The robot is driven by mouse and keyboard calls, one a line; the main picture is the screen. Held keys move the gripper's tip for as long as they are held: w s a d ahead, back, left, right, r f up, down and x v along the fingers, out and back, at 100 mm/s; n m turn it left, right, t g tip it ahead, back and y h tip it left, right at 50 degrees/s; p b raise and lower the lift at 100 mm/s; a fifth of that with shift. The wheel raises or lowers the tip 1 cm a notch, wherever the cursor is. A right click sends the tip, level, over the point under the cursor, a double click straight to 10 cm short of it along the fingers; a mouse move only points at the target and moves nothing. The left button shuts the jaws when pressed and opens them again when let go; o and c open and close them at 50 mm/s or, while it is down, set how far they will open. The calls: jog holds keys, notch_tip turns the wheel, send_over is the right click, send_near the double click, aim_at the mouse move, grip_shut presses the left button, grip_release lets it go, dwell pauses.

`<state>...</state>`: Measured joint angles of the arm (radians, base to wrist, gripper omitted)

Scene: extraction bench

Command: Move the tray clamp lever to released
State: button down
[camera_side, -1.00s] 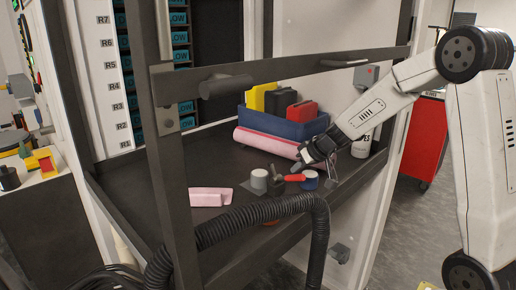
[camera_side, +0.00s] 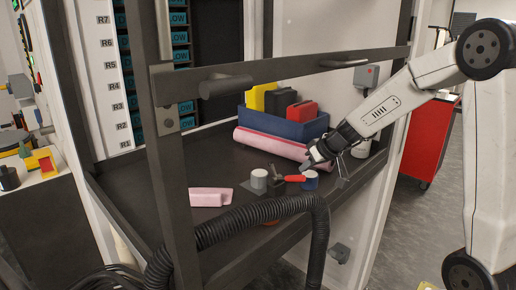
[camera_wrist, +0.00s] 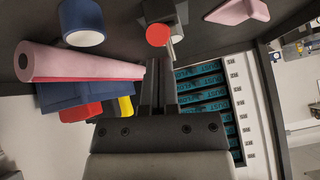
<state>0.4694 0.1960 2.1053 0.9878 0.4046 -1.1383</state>
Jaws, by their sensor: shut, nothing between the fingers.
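The clamp lever has a red handle (camera_side: 294,179) on a dark pivot on the bench tray. In the side view the handle points right, toward a blue roll. In the wrist view its round red end (camera_wrist: 157,35) faces the camera, just beyond my fingertips. My gripper (camera_side: 306,166) is shut and empty, just above and right of the handle. In the wrist view the two fingers (camera_wrist: 157,65) lie side by side. They look apart from the handle, though the exact gap is hard to judge. The pivot is partly hidden in the wrist view.
The blue roll (camera_side: 311,181) stands close to the handle's end. A grey cylinder (camera_side: 259,178) stands left of the pivot. A pink roll (camera_side: 270,144) and blue bin (camera_side: 292,125) lie behind.

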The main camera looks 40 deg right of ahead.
jog(key=s+v, duration=0.1)
jog(key=v, duration=0.6)
jog(key=shift+f, duration=0.4)
jog(key=s+a+f+n+g, duration=0.1)
jog(key=s+a+f+g, duration=0.1)
jog(key=s+a+f, duration=0.3)
jog(key=s+a+f+n+g, duration=0.1)
jog(key=s+a+f+g, duration=0.2)
jog(key=s+a+f, duration=0.2)
jog(key=a+f, duration=0.3)
jog(key=a, duration=0.3)
jog(key=shift+f+h, duration=0.15)
jog(key=shift+h, duration=0.15)
